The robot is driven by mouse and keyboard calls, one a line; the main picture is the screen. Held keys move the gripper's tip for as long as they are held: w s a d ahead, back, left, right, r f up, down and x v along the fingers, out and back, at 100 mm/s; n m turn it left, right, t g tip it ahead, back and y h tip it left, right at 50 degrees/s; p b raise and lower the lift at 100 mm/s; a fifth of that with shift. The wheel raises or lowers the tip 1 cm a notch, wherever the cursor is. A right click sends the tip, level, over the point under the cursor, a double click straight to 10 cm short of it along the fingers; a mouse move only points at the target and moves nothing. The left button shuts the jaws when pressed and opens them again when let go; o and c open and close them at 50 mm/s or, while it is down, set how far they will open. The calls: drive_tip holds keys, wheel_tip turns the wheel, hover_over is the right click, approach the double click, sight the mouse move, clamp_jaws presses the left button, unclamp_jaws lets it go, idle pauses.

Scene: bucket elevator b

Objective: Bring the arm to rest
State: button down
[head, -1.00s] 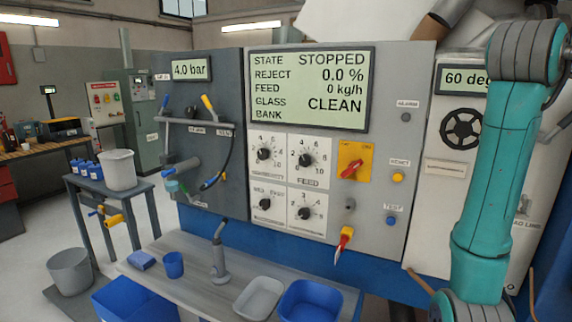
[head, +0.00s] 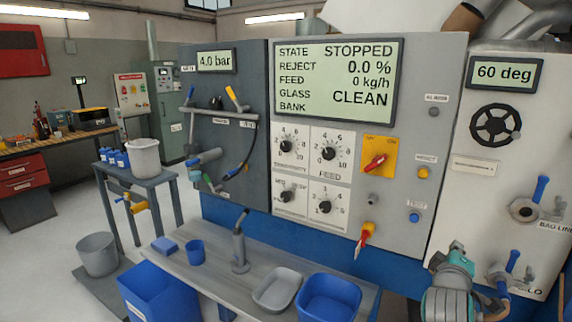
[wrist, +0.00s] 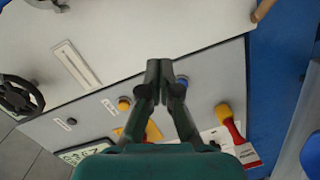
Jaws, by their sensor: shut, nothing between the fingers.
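My gripper (wrist: 160,72) shows in the wrist view with its two dark green fingers together and nothing between them. Behind it in that view is the grey control panel (wrist: 92,110) with its yellow button and red-and-yellow handle. In the head view, part of my teal arm (head: 455,285) is low at the right, in front of the panel's lower right corner. My gripper cannot be made out in the head view.
A grey bench (head: 215,279) holds a grey tray (head: 277,290), a blue tray (head: 328,298) and a blue cup (head: 195,252). A white machine (head: 500,150) with a black handwheel (head: 495,124) stands at the right. Open floor lies at the left.

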drive_tip(key=s+a+f+t+y, duration=0.1)
drive_tip(key=s+a+f+y, duration=0.2)
drive_tip(key=s+a+f, duration=0.8)
drive_tip(key=s+a+f+t+y, duration=0.1)
drive_tip(key=s+a+f+y, duration=0.4)
drive_tip(key=s+f, duration=0.65)
drive_tip(key=s+a+m+y, duration=0.1)
drive_tip(key=s+a+m, duration=0.2)
drive_tip(key=s, duration=1)
drive_tip(key=s+a+m+y, duration=0.1)
drive_tip(key=s+a+m, duration=0.2)
drive_tip(key=s, duration=1.1)
drive_tip(key=a, duration=0.3)
drive_tip(key=shift+s+y, duration=0.15)
drive_tip(key=shift+y, duration=0.15)
